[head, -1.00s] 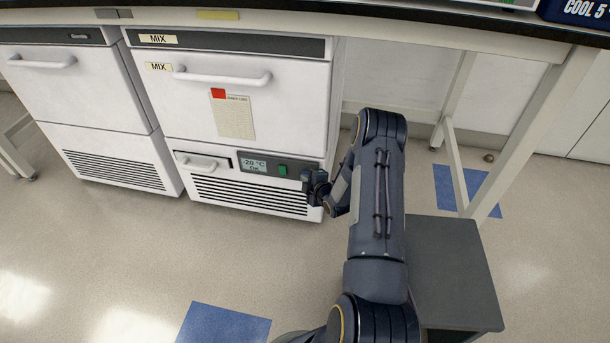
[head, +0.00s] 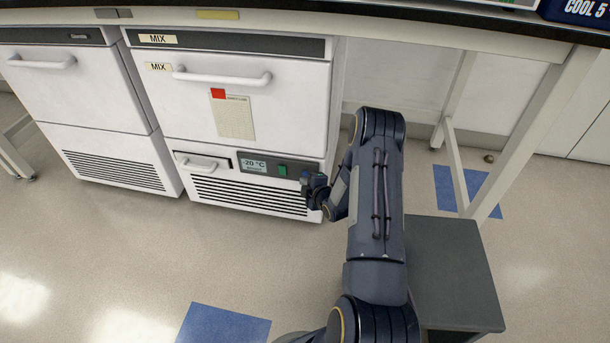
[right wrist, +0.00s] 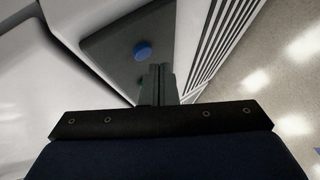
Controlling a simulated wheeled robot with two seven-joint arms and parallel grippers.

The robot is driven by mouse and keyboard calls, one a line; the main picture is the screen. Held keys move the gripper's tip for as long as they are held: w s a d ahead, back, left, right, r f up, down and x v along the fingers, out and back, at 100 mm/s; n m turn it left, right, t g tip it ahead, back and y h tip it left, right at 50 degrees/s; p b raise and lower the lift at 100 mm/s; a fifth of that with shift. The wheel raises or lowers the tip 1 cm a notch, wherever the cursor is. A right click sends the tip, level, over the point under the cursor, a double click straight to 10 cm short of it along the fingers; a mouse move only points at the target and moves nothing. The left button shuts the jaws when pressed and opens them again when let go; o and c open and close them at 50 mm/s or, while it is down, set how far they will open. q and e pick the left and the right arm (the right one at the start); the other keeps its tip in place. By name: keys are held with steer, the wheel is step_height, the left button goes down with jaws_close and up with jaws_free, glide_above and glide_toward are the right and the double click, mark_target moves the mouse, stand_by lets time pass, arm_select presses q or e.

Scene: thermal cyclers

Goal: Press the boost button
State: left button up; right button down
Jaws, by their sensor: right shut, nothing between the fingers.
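The MIX freezer (head: 290,92) stands under the bench with a dark control panel (right wrist: 112,62) low on its front. The panel carries a display (head: 254,165) reading -20 °C with a small unreadable line below, and a green switch (head: 282,170). In the right wrist view a round blue button (right wrist: 142,50) shows on the panel, just beyond my fingertips, with a green part (right wrist: 140,84) beside them. My right gripper (head: 305,181) is shut and empty in front of the panel's right end. In the right wrist view its fingertips (right wrist: 160,68) look apart from the blue button. My left gripper is not in view.
A second white under-bench unit (head: 75,90) stands to the left. The freezer's vent grille (head: 245,197) is below the panel. Bench legs (head: 457,85) stand right of my arm.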

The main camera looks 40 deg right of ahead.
steer(key=shift+s+a, duration=0.8)
steer(key=shift+a, duration=0.2)
steer(key=shift+s+a, duration=0.8)
steer(key=shift+a, duration=0.15)
